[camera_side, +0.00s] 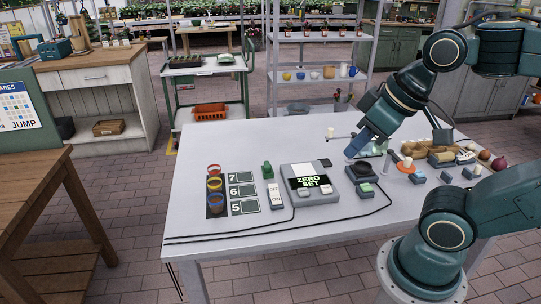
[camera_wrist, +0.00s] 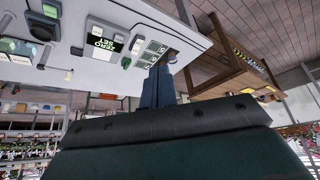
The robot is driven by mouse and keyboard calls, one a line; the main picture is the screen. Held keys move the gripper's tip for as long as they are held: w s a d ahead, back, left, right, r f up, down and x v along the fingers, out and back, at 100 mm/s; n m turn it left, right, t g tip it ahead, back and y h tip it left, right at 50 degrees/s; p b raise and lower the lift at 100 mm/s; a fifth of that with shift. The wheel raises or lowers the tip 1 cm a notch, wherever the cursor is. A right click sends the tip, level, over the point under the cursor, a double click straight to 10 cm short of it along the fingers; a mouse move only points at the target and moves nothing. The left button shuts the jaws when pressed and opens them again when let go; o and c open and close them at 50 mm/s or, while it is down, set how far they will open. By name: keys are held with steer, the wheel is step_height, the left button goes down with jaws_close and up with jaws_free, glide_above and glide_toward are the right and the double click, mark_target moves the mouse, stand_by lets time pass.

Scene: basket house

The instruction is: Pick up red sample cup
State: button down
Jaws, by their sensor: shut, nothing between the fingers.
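The red sample cup (camera_side: 214,169) stands on the left side of the white table, beside the card marked 7. A yellow cup (camera_side: 214,184) and a blue cup (camera_side: 215,204) stand in line in front of it, beside 6 and 5. My gripper (camera_side: 350,154) is above the table, well to the right of the cups, near the back of the ZERO SET device. In the wrist view my blue fingers (camera_wrist: 162,72) are together with nothing between them. They cover part of the number cards there, and I cannot make out the red cup clearly.
The ZERO SET device (camera_side: 311,182) and a white ON switch (camera_side: 275,195) stand between my gripper and the cups. Black cables cross the table's front. Small items crowd the table's right side. The back left is clear.

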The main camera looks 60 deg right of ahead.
stand_by(0.4)
steer(key=c, duration=0.8)
jaws_free()
steer(key=shift+o, duration=0.2)
steer(key=w+d, duration=0.3)
steer(key=w, duration=2.1)
steer(key=w+d+f, duration=0.2)
steer(key=w+f, duration=0.6)
steer(key=w, duration=0.1)
steer(key=w+d+f+g, duration=0.1)
steer(key=w+d+f, duration=0.2)
steer(key=w+f, duration=0.5)
steer(key=shift+w+d+f, duration=0.2)
steer(key=shift+w+f, duration=0.2)
steer(key=shift+w, duration=0.1)
